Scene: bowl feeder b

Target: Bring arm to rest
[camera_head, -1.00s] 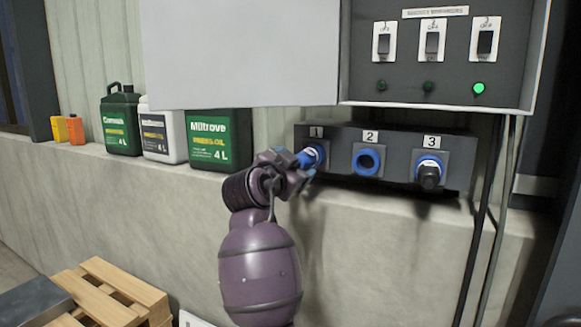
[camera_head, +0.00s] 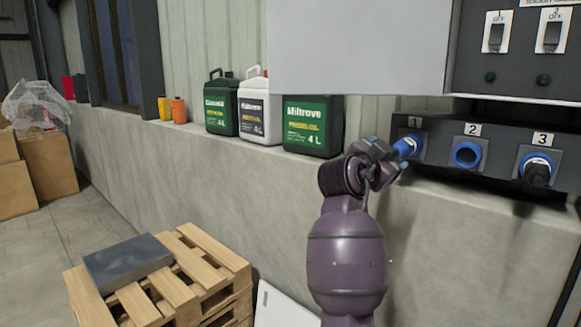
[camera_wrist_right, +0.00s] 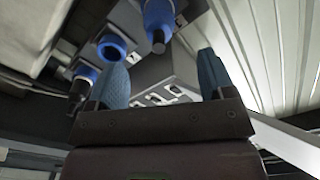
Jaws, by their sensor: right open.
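My right gripper (camera_head: 392,148) is in front of socket 1 on the dark socket panel (camera_head: 436,150). In the right wrist view its two blue fingers (camera_wrist_right: 161,60) are apart, with nothing between their pads. A blue connector with a dark end (camera_wrist_right: 158,22) sits at socket 1, beyond the fingertips. It also shows in the head view (camera_head: 406,147), partly hidden by the gripper. Socket 2 (camera_head: 467,155) is an empty blue ring. Socket 3 holds a black plug (camera_head: 537,172). My left gripper is not in view.
A grey switch cabinet (camera_head: 520,75) and its open door (camera_head: 360,45) are above the panel. A wooden pallet (camera_head: 215,268) with a grey slab (camera_head: 128,262) is at lower left.

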